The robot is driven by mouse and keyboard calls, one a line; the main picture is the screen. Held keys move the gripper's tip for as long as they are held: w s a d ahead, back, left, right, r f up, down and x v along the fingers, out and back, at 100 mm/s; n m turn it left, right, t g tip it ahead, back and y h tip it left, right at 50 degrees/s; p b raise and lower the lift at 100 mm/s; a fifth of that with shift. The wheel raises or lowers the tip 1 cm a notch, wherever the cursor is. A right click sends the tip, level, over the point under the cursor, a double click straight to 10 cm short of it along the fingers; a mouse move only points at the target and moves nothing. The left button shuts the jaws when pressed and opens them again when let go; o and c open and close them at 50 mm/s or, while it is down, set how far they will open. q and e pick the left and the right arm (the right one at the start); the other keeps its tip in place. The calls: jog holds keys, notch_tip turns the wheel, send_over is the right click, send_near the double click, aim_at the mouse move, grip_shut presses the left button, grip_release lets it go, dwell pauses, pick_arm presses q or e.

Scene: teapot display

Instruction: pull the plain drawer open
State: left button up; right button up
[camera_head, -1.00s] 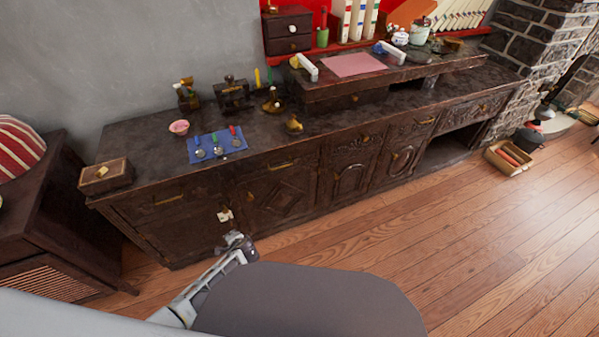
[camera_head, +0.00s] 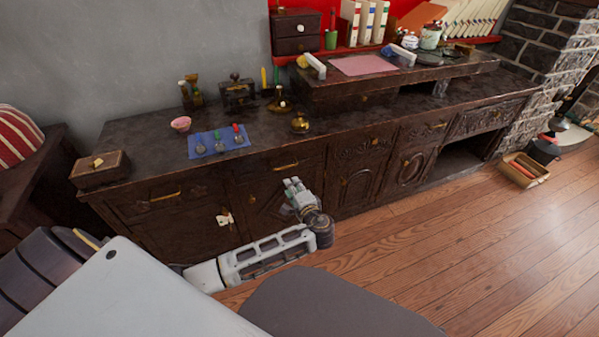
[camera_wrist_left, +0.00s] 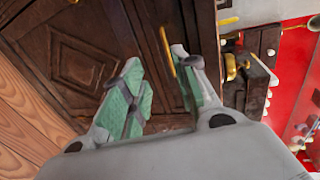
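The drawer (camera_head: 268,168) with a smooth dark wooden front and a brass bar handle (camera_head: 285,166) looks shut, above the diamond-panelled door. My left gripper (camera_head: 292,184) is just below and in front of that handle. In the left wrist view, the left gripper (camera_wrist_left: 157,62) is open with two green-padded fingers apart. The brass handle (camera_wrist_left: 167,50) shows near the tip of the right-hand finger; I cannot tell whether they touch. The fingers hold nothing that I can see. My right gripper is not in view.
Other drawers with brass handles (camera_head: 165,197) lie along the cabinet. A blue cloth (camera_head: 205,153) with several small items and a brass pot (camera_head: 300,124) stand on its top. A white tag (camera_head: 224,219) hangs on the door at left.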

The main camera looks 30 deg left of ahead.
pick_arm(q)
jog(key=shift+w+d+r, duration=0.2)
jog(key=shift+d+r, duration=0.3)
jog(key=shift+d, duration=0.05)
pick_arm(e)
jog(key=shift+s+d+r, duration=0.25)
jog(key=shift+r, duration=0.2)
pick_arm(q)
jog(key=shift+b+x, duration=2)
jog(key=shift+x, duration=4.95)
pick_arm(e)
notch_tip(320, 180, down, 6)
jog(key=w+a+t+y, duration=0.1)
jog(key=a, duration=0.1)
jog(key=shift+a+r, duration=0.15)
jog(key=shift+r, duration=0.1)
pick_arm(q)
jog(key=shift+r, duration=0.25)
grip_shut()
